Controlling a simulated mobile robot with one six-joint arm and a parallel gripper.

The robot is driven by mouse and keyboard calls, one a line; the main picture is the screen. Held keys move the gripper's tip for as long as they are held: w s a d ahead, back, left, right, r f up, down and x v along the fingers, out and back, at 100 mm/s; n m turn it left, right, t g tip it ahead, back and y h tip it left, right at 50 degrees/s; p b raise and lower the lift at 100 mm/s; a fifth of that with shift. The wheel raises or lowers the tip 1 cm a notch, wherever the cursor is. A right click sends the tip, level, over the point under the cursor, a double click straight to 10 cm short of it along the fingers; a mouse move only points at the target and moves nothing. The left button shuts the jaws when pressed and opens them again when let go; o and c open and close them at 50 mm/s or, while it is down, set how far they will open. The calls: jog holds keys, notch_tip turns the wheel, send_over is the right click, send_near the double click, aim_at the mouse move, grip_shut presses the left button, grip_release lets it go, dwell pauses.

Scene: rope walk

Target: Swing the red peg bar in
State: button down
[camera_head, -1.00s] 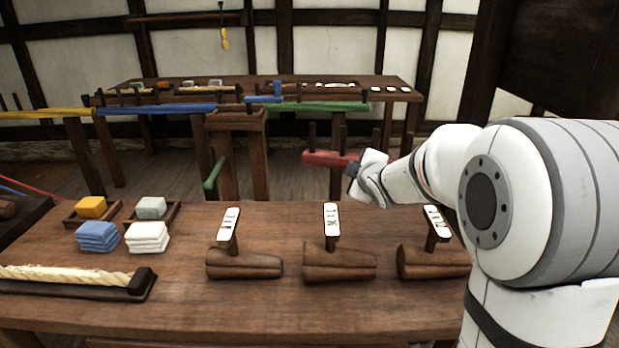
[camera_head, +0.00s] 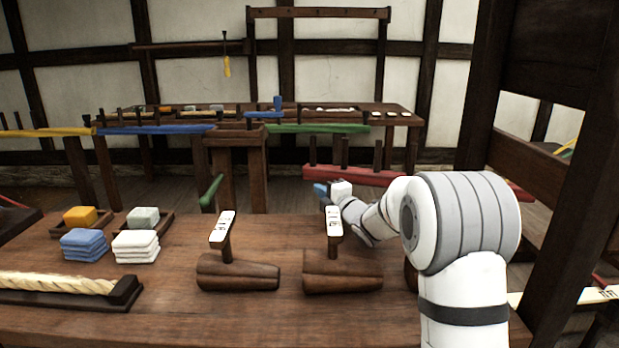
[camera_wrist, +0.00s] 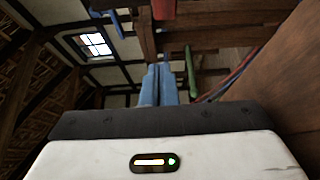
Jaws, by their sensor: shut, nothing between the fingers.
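The red peg bar (camera_head: 355,174) lies about level beyond the table in the head view, with several dark upright pegs on it. Its right part passes behind my arm; a red piece also shows to the right of the arm. In the wrist view, a red end (camera_wrist: 163,9) shows at the top, probably the same bar. My gripper (camera_head: 321,190) is just below the bar's left part in the head view. Its blue fingers (camera_wrist: 158,84) are together and empty in the wrist view. I cannot tell whether they touch the bar.
The table (camera_head: 180,310) holds two wooden blocks with white tags, blue cloths (camera_head: 84,243), white cloths (camera_head: 136,246) and a rope piece (camera_head: 55,283). Blue (camera_head: 155,129) and green (camera_head: 320,128) bars stand beyond. A dark post frame (camera_head: 486,90) rises at right.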

send_near(303, 171)
jog(key=w+a, duration=0.1)
jog(key=a, duration=0.3)
jog(key=shift+w+d+b, duration=0.15)
jog(key=shift+w+b, duration=0.1)
jog(key=shift+w, duration=0.35)
jog(key=shift+w+d+b, duration=0.15)
jog(key=shift+w+b, duration=0.1)
jog(key=shift+w, duration=0.4)
jog(key=shift+w+d, duration=0.2)
jog(key=shift+w, duration=0.6)
